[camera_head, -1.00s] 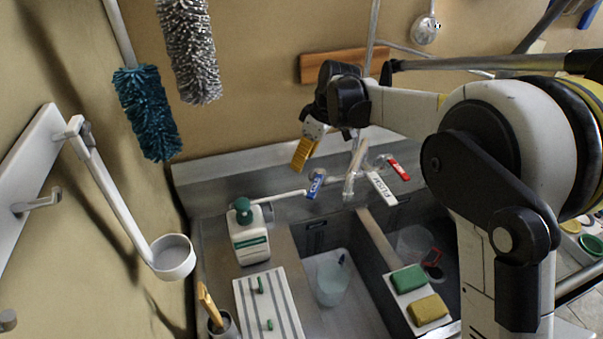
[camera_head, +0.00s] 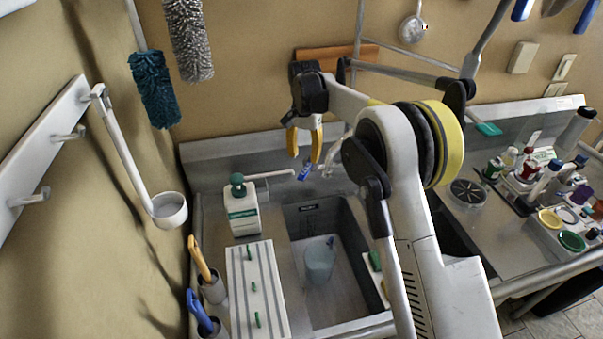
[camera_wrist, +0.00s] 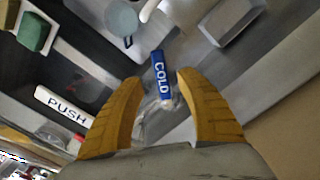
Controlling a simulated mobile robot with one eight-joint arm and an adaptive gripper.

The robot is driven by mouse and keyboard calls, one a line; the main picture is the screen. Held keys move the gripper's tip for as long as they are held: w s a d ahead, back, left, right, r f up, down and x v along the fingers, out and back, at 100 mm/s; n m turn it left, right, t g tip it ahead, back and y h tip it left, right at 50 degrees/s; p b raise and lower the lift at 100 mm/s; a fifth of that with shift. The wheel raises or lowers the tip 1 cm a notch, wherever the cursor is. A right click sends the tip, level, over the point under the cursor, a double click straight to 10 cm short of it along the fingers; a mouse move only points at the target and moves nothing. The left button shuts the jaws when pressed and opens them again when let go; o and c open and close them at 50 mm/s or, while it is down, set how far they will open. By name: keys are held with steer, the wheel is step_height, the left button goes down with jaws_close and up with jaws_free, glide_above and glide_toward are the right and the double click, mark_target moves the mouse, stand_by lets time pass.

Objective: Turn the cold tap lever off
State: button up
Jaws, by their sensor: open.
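The cold tap lever (camera_wrist: 161,77) is a blue handle marked COLD in the wrist view. It lies between and just beyond the two yellow fingers of my gripper (camera_wrist: 168,100), with space on both sides. In the head view the blue lever (camera_head: 305,171) shows just below my gripper (camera_head: 304,158), at the back of the sink. My gripper is open and empty, its fingers pointing down. The tap's body is partly hidden by my gripper and arm. A white PUSH lever (camera_wrist: 64,104) shows at the left in the wrist view.
A sink basin (camera_head: 345,285) holds a pale cup (camera_head: 319,261). A green-capped bottle (camera_head: 243,207) and a striped drain board (camera_head: 240,290) stand left of it. A ladle (camera_head: 169,208) and brushes hang at the left wall. Small bottles and jars crowd the right counter.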

mark_target(304, 172)
step_height(304, 172, down, 7)
steer(key=shift+r+b, duration=0.2)
steer(key=shift+b, duration=0.2)
jaws_close()
